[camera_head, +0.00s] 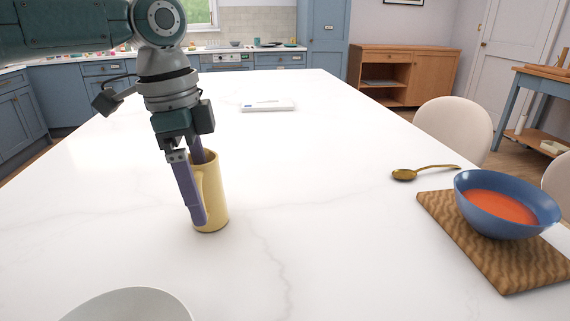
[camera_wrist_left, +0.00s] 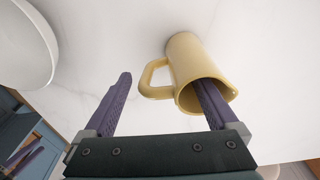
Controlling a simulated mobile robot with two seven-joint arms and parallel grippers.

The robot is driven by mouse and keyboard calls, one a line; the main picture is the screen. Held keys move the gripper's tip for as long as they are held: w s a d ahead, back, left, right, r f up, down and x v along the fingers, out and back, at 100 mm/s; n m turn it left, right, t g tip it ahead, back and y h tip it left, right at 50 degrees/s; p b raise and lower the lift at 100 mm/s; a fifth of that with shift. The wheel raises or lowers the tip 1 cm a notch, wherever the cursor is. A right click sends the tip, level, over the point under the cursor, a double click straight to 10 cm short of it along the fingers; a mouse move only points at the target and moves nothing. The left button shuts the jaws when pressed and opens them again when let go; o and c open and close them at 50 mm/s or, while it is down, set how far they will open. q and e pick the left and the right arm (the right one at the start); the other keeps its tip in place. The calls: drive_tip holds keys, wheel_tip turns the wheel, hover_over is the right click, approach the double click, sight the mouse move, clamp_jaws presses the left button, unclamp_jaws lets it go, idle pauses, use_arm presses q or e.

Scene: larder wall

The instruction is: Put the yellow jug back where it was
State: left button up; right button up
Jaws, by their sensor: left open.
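The yellow jug (camera_head: 216,192) stands upright on the white table at left of centre in the head view. The jug also shows in the left wrist view (camera_wrist_left: 188,58), with its mouth facing the camera and its handle (camera_wrist_left: 146,82) pointing left. My left gripper (camera_head: 196,188) is open and points down at the jug. In the wrist view (camera_wrist_left: 166,88), one purple finger reaches into the jug's mouth and the other is outside, beyond the handle. The inner finger's tip is hidden inside the jug. My right gripper is out of view.
A white bowl (camera_head: 128,305) is at the near edge of the head view. A blue bowl of red soup (camera_head: 490,222) sits on a wooden board (camera_head: 463,235) at right, near a gold spoon (camera_head: 405,175). A white flat object (camera_head: 267,106) lies farther back. The table's middle is clear.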

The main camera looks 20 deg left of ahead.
use_arm(q)
wheel_tip(320, 180, up, 12)
drive_tip(key=a+p, duration=0.1)
drive_tip(key=shift+s, duration=0.3)
idle(0.5)
